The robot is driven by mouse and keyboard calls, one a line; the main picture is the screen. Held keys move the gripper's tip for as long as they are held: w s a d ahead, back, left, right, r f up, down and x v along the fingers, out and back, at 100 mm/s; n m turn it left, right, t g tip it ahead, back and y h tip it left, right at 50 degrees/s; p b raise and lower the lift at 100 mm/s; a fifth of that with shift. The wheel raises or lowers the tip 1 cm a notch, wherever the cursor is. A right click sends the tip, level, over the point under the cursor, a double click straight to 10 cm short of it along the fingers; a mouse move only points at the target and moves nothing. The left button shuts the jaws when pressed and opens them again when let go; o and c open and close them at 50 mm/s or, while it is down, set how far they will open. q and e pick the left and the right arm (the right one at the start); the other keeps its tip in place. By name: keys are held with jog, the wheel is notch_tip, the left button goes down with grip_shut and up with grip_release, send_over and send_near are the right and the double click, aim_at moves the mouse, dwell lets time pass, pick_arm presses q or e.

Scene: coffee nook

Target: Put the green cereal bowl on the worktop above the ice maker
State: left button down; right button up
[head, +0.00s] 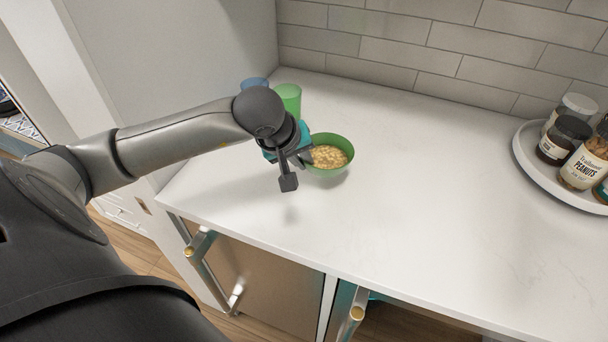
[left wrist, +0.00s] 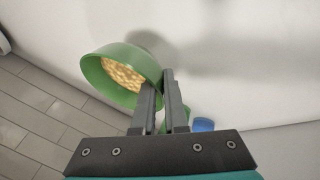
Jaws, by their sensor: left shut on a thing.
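The green cereal bowl (head: 338,171), filled with cereal, is over the left part of the white worktop (head: 420,200). My left gripper (head: 308,157) is shut on the bowl's near-left rim. In the left wrist view the fingers (left wrist: 160,90) pinch the wall of the bowl (left wrist: 97,72). Whether the bowl touches the worktop is hard to tell. A steel-fronted appliance (head: 275,285), which looks like the ice maker, is below the worktop's front edge. My right gripper is not in view.
A green cup (head: 289,97) and a blue cup (head: 254,83) stand behind my left gripper near the side wall. A round white tray (head: 530,160) with several jars is at the right. The middle of the worktop is clear. Bar handles (head: 200,258) stick out below the front edge.

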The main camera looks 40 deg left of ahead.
pick_arm(q)
jog(key=shift+f, duration=2.1)
jog(key=shift+f+b, duration=0.1)
jog(key=shift+b, duration=0.2)
jog(key=c, duration=1)
grip_release()
jog(key=shift+o, duration=0.2)
jog(key=shift+s+r, duration=0.15)
jog(key=shift+r, duration=0.3)
jog(key=p+v, duration=0.1)
jog(key=v, duration=1)
